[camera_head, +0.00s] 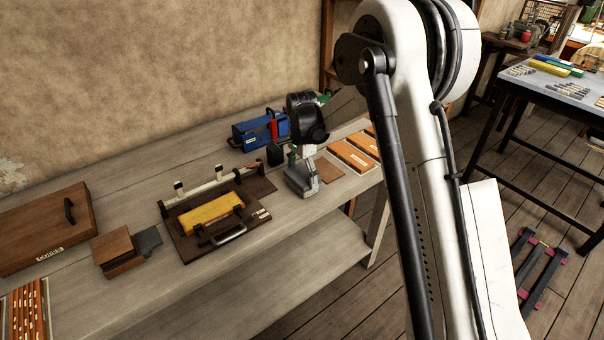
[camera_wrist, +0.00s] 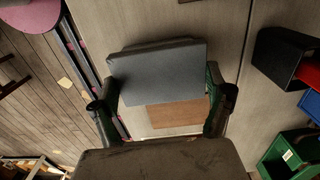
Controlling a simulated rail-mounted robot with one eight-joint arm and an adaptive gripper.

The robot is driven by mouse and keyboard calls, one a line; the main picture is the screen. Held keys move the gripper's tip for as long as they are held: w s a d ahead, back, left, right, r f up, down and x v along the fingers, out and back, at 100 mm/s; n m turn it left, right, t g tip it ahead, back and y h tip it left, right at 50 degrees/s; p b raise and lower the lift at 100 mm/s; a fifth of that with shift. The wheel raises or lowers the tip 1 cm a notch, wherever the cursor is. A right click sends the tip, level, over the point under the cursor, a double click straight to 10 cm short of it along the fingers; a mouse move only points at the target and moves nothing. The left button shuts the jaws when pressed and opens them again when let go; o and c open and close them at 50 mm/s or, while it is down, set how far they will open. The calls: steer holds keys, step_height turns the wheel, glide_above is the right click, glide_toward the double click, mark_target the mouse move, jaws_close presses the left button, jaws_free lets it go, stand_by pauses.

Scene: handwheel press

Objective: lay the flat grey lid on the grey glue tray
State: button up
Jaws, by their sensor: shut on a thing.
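The flat grey lid (camera_wrist: 160,72) is between the two fingers of my gripper (camera_wrist: 162,84) in the wrist view, gripped at its left and right edges. In the head view the gripper (camera_head: 303,166) is low over the right part of the bench, with a grey shape (camera_head: 298,182) at its fingers. A darker rim (camera_wrist: 152,46) shows just past the lid's far edge in the wrist view; it may be the glue tray, mostly hidden under the lid. I cannot tell whether lid and tray touch.
A brown mat (camera_head: 328,170) and orange-brown strips (camera_head: 350,154) lie to the right. A blue box (camera_head: 250,133) stands behind. A fixture with a yellow block (camera_head: 211,208), a wooden block (camera_head: 116,252) and a wooden case (camera_head: 46,228) are to the left. A green bin (camera_wrist: 290,156) shows in the wrist view.

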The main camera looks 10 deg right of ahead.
steer(key=shift+f+b, duration=0.7)
steer(key=shift+b, duration=0.6)
stand_by(1.5)
stand_by(0.4)
steer(key=o, duration=1.1)
steer(key=shift+o, duration=0.2)
steer(key=shift+r+p, duration=1.25)
steer(key=shift+r, duration=2.3)
